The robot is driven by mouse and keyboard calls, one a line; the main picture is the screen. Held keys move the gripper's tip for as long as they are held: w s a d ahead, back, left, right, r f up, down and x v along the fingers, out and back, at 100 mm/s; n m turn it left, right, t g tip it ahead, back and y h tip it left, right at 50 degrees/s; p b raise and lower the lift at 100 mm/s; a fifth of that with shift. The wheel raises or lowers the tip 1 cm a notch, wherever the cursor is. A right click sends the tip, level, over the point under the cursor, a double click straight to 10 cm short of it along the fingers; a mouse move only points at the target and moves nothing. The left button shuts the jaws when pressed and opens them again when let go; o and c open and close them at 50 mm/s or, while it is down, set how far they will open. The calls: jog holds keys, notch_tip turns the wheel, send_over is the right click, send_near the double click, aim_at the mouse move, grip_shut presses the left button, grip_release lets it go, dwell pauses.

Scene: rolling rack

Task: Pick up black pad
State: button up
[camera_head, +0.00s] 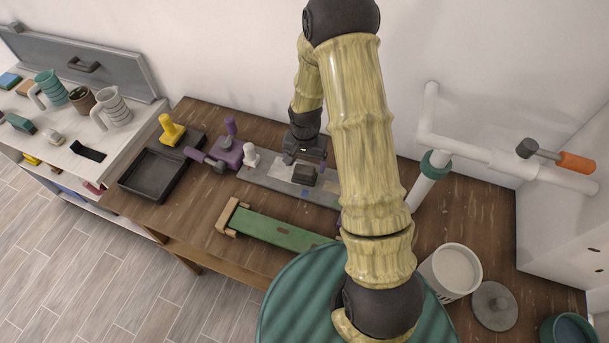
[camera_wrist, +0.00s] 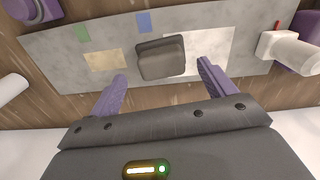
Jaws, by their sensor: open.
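The black pad (camera_wrist: 161,56) is a small dark block with rounded edges, lying on a grey board (camera_wrist: 58,62) with coloured patches. In the head view the pad (camera_head: 304,174) sits on the board just in front of my gripper. In the wrist view my gripper (camera_wrist: 162,76) is open, its two purple fingers spread to either side of the pad's near edge. Nothing is between the fingers that I can see to be gripped. In the head view my gripper (camera_head: 305,156) hangs over the board, its fingertips hard to make out. Height above the pad is unclear.
A purple clamp (camera_head: 229,153) and white peg (camera_head: 251,157) stand left of the pad. A black tray (camera_head: 152,174) is farther left, a green bench (camera_head: 275,229) nearer. A white pipe (camera_head: 424,188) rises to the right. A dark flat piece (camera_head: 88,151) lies on the left unit.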

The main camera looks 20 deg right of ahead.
aim_at(304, 168)
notch_tip(304, 168, down, 4)
jog(key=shift+a+r+b, duration=0.1)
jog(key=shift+b, duration=0.95)
jog(key=shift+w, duration=0.1)
jog(key=c, duration=1.1)
jog(key=shift+r, duration=0.1)
notch_tip(304, 168, up, 10)
jog(key=shift+f+b, duration=0.1)
jog(key=shift+b, duration=1)
